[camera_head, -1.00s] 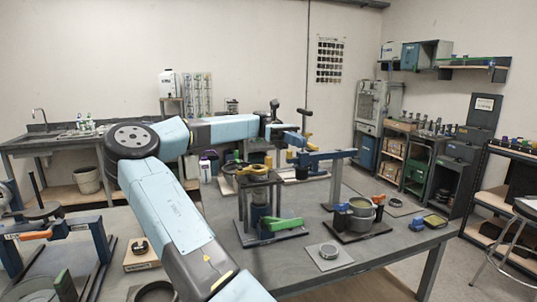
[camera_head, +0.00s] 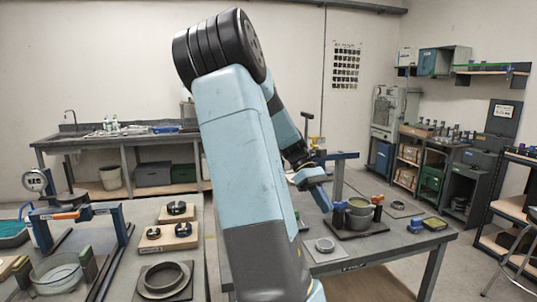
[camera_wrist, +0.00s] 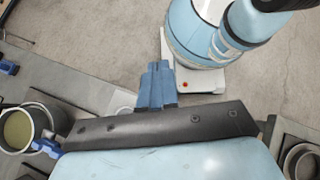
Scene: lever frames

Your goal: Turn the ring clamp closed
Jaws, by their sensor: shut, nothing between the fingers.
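A grey round pot with a band around it, which looks like the ring clamp (camera_head: 360,215), stands on a dark base plate on the right table. A blue piece sticks out at its left side and an orange piece shows near its top. In the wrist view the pot (camera_wrist: 17,130) is at the left edge, with a blue lever-like part (camera_wrist: 45,147) beside it. My gripper (camera_head: 325,205) is just left of the pot, apparently above the table. In the wrist view my gripper's blue fingers (camera_wrist: 157,72) are together and empty, apart from the pot.
A blue frame with an orange lever (camera_head: 66,215), a glass bowl (camera_head: 57,276) and a dark ring (camera_head: 163,278) are on the left table.

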